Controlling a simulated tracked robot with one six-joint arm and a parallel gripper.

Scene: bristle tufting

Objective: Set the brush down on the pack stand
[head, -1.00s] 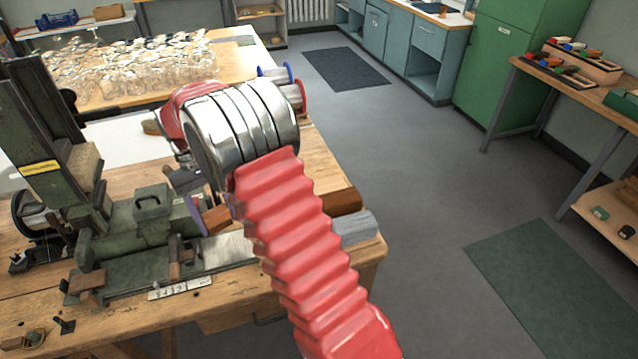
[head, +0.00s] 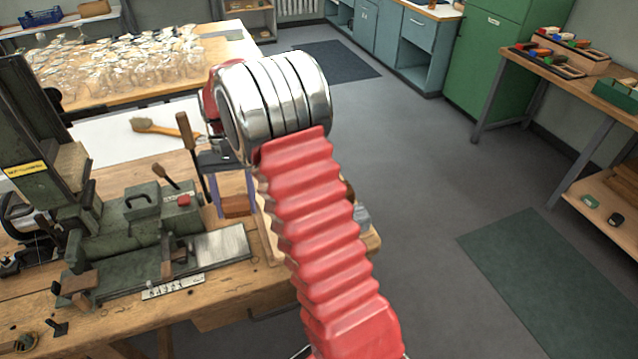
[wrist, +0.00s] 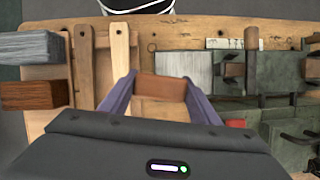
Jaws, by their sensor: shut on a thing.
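My gripper (wrist: 160,100) shows in the wrist view as two purple fingers closed on the sides of a brown wooden block, which I take for the brush (wrist: 162,86). In the head view the block (head: 236,206) hangs between the fingers, right of the green machine. I see no bristles on it. The block appears held above the bench, though its gap to the surface is unclear. My red arm hides part of the bench.
The green tufting machine (head: 135,218) and its metal plate (head: 222,246) fill the bench's left side. A grey block (wrist: 30,47) and a brown block (wrist: 34,95) lie at the bench's end. A hand brush (head: 160,127) lies on a white surface behind.

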